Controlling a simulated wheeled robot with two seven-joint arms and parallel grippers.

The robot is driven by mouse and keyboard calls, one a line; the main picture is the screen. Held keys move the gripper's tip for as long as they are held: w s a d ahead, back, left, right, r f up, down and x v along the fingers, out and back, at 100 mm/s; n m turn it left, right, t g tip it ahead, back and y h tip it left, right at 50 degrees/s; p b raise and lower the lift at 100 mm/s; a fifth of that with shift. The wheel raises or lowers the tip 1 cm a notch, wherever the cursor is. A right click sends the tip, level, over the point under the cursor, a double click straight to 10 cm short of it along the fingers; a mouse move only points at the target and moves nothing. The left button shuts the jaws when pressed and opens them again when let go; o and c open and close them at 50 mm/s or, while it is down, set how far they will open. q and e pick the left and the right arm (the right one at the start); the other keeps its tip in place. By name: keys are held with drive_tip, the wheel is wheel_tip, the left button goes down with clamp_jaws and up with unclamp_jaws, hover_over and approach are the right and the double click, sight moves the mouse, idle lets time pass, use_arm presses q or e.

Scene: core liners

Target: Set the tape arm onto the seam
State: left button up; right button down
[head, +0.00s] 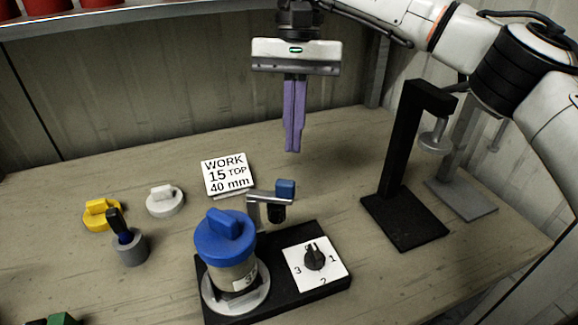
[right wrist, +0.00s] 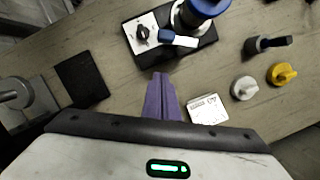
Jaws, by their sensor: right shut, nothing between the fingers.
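The tape arm (head: 268,197) is a grey bar with a blue block on top and a black roller under its outer end. It stands on the black base behind the blue-capped liner (head: 236,276); whether its roller touches the liner I cannot tell. The arm also shows in the right wrist view (right wrist: 182,41), beside the blue cap (right wrist: 207,8). My right gripper (head: 293,150) has purple fingers, shut and empty, pointing down above and behind the tape arm. Its fingers also show in the right wrist view (right wrist: 161,76). The seam cannot be made out. My left gripper is not in view.
A dial plate (head: 298,277) with a black knob is on the base. A work sign (head: 228,175), white cap (head: 165,201), yellow cap (head: 101,215) and grey holder with a dark-handled tool (head: 131,248) stand left. Black (head: 402,140) and grey stands (head: 463,197) stand right.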

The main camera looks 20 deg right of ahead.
sight(271, 206)
drive_tip(key=shift+s+a+f+p, duration=0.1)
drive_tip(key=shift+s+a+f, duration=0.35)
drive_tip(key=shift+s, duration=0.25)
drive_tip(key=shift+s+a+f+p, duration=0.1)
drive_tip(key=shift+s+a+f, duration=0.2)
drive_tip(key=shift+s+f, duration=0.3)
drive_tip(key=shift+s+a+f+p, duration=0.1)
drive_tip(key=shift+s+a+f, duration=0.3)
drive_tip(key=shift+s, duration=0.4)
